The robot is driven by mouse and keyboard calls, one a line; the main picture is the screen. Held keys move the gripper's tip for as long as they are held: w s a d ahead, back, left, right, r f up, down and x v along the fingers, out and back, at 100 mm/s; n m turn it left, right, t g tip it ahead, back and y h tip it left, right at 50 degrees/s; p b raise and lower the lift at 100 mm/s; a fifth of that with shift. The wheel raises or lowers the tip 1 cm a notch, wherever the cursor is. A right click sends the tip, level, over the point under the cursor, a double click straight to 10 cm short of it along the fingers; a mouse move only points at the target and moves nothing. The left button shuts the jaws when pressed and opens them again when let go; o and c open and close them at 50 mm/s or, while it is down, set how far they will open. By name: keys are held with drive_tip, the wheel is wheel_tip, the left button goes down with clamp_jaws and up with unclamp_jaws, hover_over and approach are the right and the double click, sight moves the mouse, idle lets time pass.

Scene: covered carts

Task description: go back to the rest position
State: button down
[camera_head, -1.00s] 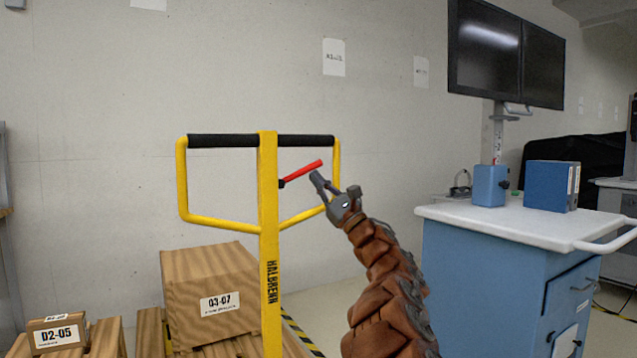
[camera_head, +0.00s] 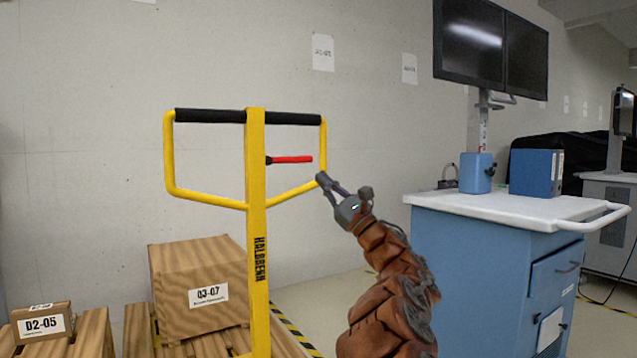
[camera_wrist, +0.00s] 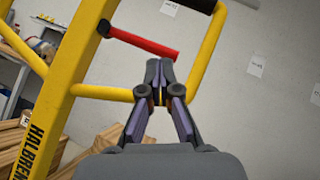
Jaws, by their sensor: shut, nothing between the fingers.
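My gripper (camera_head: 322,180) is shut and empty, at the end of my brown-sleeved arm, close to the lower right of the yellow handle frame (camera_head: 168,160) in the head view. In the wrist view, my gripper (camera_wrist: 159,68) points up toward the same yellow frame (camera_wrist: 205,50), its closed tips overlapping the frame's lower bar in the picture. A red lever (camera_head: 292,159) sticks out to the right from the yellow post, about level. The lever (camera_wrist: 142,43) also shows in the wrist view, beyond the fingertips and apart from them.
A blue cart (camera_head: 470,270) with a white top (camera_head: 500,207) stands right of my arm, carrying a blue box (camera_head: 476,172) and a blue binder (camera_head: 536,172). Monitors (camera_head: 490,45) rise above it. Cardboard boxes (camera_head: 200,285) sit on wooden pallets at the lower left.

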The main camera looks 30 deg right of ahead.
drive_tip(key=shift+v, duration=0.9)
drive_tip(key=shift+w, duration=0.1)
